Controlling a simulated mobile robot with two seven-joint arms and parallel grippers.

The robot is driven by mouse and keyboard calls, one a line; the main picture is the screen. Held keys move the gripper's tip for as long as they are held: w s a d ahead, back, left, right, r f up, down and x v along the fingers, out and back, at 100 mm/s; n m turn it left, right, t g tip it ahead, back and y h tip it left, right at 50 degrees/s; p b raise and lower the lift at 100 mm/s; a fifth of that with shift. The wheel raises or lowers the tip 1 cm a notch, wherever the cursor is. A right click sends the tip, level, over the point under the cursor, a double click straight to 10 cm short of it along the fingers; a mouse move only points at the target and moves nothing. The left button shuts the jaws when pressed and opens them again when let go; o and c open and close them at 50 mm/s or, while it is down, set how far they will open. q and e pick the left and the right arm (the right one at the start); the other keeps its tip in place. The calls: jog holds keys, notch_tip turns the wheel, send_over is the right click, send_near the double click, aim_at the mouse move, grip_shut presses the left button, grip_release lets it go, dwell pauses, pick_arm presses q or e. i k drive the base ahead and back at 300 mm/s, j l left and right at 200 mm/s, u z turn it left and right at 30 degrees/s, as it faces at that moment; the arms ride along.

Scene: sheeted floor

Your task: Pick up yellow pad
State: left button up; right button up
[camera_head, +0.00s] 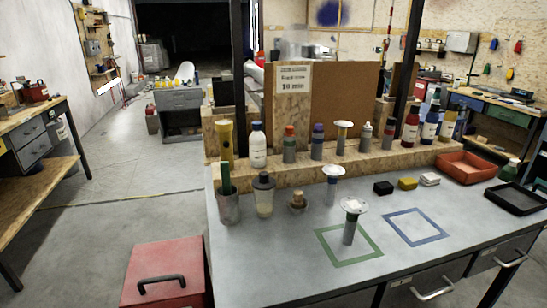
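The yellow pad (407,184) is a small block lying on the grey worktop (290,255). It sits between a black pad (383,188) on its left and a white pad (429,179) on its right, near the foot of the raised wooden shelf. Neither of my grippers shows in the head view.
Green (349,244) and blue (416,227) squares mark the worktop. White-topped holders (353,206) stand nearby. A red tray (465,167) and black tray (516,198) lie right. Bottles line the shelf (300,172). A red toolbox (166,274) stands front left.

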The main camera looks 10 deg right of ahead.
aim_at(409, 183)
jog(key=z, duration=1.25)
